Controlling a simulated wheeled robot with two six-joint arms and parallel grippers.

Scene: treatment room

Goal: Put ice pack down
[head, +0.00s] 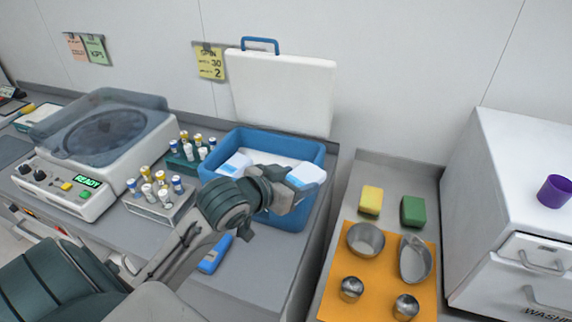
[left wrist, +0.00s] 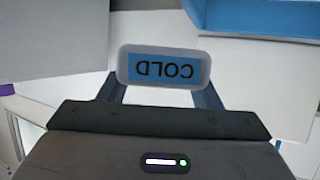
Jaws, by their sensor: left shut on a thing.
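The ice pack (left wrist: 162,67), white with a blue label reading COLD, is between the fingers of my left gripper (left wrist: 165,92), which is shut on it. In the head view the held ice pack (head: 308,174) shows as a white and pale blue block at the gripper's tip (head: 296,184), over the right side of the blue cooler box (head: 221,149). Another white and blue pack (head: 236,164) lies inside the cooler at its left. The cooler's white lid (head: 283,88) stands open behind it. My right gripper is not in view.
A centrifuge (head: 107,120) with a READY display and racks of tubes (head: 160,206) stand left of the cooler. A blue device (head: 215,254) lies in front. To the right are an orange mat (head: 378,277) with metal dishes, two sponges (head: 371,200) (head: 413,211), and a white cabinet (head: 510,185).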

